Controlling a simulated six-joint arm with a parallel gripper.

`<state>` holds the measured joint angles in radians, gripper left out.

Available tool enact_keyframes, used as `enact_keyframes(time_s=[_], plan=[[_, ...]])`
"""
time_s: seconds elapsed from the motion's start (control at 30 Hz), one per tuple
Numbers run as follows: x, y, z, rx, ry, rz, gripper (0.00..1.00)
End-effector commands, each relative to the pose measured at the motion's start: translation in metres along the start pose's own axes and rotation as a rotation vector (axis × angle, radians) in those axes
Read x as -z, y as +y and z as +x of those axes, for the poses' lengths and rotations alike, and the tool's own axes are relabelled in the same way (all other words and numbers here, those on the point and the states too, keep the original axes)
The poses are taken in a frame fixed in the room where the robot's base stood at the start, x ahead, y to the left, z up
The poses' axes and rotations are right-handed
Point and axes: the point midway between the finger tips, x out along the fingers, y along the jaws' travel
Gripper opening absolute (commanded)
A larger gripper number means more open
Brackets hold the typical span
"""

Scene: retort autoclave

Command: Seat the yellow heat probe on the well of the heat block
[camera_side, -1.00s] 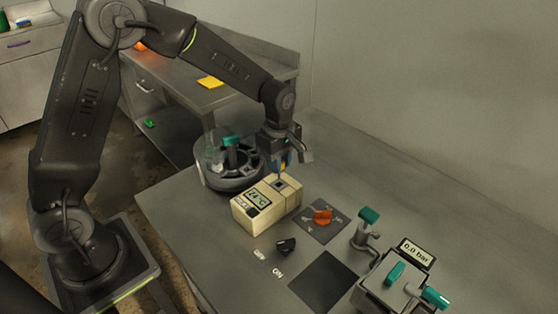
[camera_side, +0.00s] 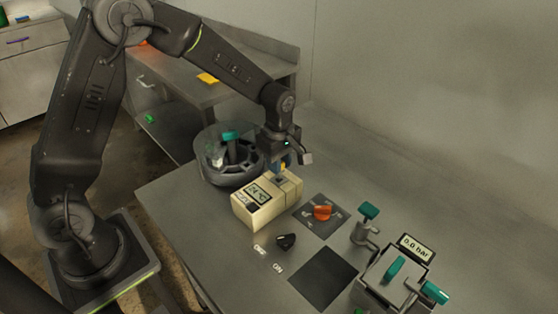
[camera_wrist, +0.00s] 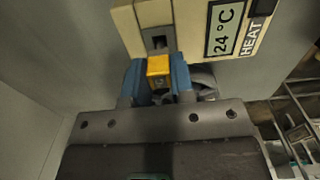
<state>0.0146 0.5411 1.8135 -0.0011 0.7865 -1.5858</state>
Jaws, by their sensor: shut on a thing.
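The yellow heat probe (camera_wrist: 158,70) is between the blue fingers of my gripper (camera_wrist: 158,82), which is shut on it. The cream heat block (camera_side: 258,208) stands on the bench, its display reading 24 °C. In the wrist view the heat block (camera_wrist: 205,30) is at the top, and its dark square well (camera_wrist: 158,43) shows just beyond the probe. In the side view my gripper (camera_side: 281,167) is over the rear right end of the block. The fingers hide most of the probe there. I cannot tell whether its lower end touches the block.
A round dark vessel (camera_side: 232,174) with a green handle stands close behind the block. An orange knob (camera_side: 322,212) on a dark plate and a black knob (camera_side: 286,241) are near its right and front. A green-handled valve (camera_side: 368,222) stands farther right.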

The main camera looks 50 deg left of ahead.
Motion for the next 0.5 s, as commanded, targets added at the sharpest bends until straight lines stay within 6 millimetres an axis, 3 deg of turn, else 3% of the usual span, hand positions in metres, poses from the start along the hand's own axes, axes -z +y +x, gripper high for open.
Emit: enact_keyframes(time_s=[0.5], plan=[[0.0, 0.0, 0.0062, 0.001, 0.0, 0.0, 0.0]])
